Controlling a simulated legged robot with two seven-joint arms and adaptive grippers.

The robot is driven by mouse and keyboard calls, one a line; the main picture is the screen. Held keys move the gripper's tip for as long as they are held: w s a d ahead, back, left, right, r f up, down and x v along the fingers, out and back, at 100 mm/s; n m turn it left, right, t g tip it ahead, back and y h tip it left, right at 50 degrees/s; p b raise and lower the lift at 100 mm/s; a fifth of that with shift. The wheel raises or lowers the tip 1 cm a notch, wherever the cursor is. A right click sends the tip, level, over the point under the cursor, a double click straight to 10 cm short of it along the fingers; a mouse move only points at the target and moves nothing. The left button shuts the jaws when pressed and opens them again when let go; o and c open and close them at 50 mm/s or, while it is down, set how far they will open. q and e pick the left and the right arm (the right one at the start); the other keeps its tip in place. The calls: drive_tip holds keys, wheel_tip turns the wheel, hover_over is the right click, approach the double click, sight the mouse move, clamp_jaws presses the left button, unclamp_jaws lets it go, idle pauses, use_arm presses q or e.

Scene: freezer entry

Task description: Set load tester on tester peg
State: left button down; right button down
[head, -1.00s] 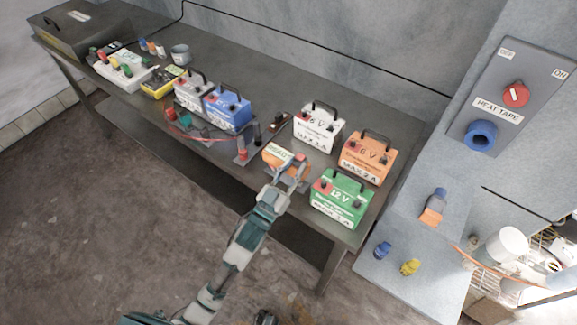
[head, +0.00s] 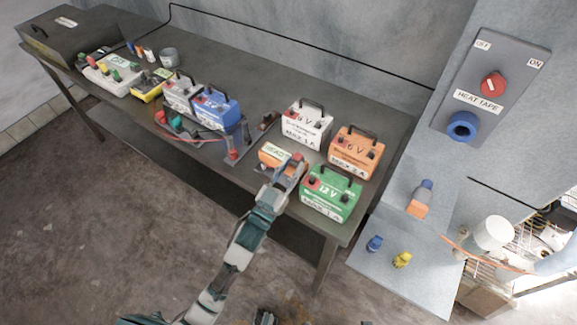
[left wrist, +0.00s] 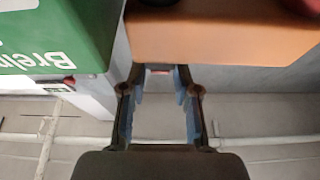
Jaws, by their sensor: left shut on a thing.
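The load tester, a small orange box with a pale top marked "READY" (head: 277,156), is near the front edge of the bench, left of the green 12 V box. My left gripper (head: 289,172) reaches it from the front and is shut on it. In the left wrist view the tester's orange side (left wrist: 215,38) fills the top, just beyond the fingers (left wrist: 160,95); the grasped part is mostly hidden. A grey upright bracket with a red part (head: 234,153) stands left of the tester. I cannot make out which part is the tester peg. A dark part at the bottom edge is unclear.
The green 12 V box (head: 331,194) is close on the right, with orange (head: 356,153) and white (head: 306,125) 6 V boxes behind. Blue (head: 216,107) and grey batteries stand further left. The heat tape switch panel (head: 490,85) is at right. Open floor lies in front.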

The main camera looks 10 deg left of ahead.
use_arm(q)
drive_tip(key=shift+a, duration=1.25)
use_arm(e)
drive_tip(key=shift+a+r, duration=0.25)
drive_tip(key=shift+r, duration=0.05)
use_arm(q)
drive_tip(key=shift+w+d, duration=0.1)
use_arm(e)
drive_tip(key=shift+w+d, duration=0.1)
use_arm(q)
drive_tip(key=shift+a+p, duration=0.3)
drive_tip(key=shift+a, duration=0.05)
use_arm(e)
drive_tip(key=shift+a+r, duration=0.1)
drive_tip(key=shift+a, duration=0.15)
use_arm(q)
drive_tip(key=shift+d, duration=0.1)
use_arm(e)
drive_tip(key=shift+r, duration=0.1)
use_arm(q)
drive_tip(key=shift+d, duration=0.4)
use_arm(e)
drive_tip(key=shift+d, duration=0.2)
use_arm(q)
drive_tip(key=shift+a+f, duration=0.2)
drive_tip(key=shift+f, duration=0.05)
use_arm(e)
drive_tip(key=shift+a, duration=0.1)
